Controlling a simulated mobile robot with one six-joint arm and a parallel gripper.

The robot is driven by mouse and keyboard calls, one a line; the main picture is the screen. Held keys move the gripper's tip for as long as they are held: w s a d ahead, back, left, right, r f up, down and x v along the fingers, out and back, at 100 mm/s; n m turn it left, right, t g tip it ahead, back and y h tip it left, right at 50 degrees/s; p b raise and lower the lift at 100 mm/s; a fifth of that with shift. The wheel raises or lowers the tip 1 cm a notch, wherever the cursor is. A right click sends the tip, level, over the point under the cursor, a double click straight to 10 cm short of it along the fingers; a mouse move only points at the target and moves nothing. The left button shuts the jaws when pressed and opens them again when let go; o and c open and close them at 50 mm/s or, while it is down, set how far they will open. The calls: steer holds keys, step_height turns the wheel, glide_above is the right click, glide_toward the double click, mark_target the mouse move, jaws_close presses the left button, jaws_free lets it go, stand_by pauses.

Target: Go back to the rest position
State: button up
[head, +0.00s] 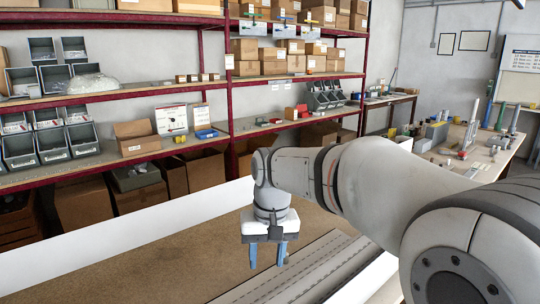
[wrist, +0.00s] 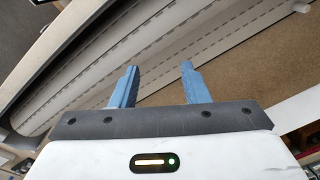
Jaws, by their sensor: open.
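My gripper (head: 267,254) hangs pointing down over the brown board surface, left of the long grey shutter profiles (head: 305,270). Its two blue fingers are apart with nothing between them. In the wrist view my gripper (wrist: 158,80) is also open and empty. Several long grey profiles (wrist: 150,45) with slots along them run diagonally beyond the fingertips there. The fingers do not visibly touch them.
A white side wall (head: 130,243) borders the brown surface (head: 180,262). Red-framed shelves (head: 228,80) with boxes and grey bins stand behind. A cluttered workbench (head: 465,150) is at the right. Brown surface left of my gripper is clear.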

steer(key=s+d+f+m+t, duration=0.1)
steer(key=s+d+f, duration=0.1)
steer(key=s+d, duration=0.6)
steer(key=s+d+f+m+t, duration=0.1)
steer(key=s+d+f+t, duration=0.1)
steer(key=s+d, duration=0.5)
steer(key=shift+s+d+f+h, duration=0.4)
steer(key=shift+d+f, duration=0.05)
steer(key=shift+f, duration=0.15)
steer(key=shift+c, duration=0.5)
steer(key=shift+a, duration=0.1)
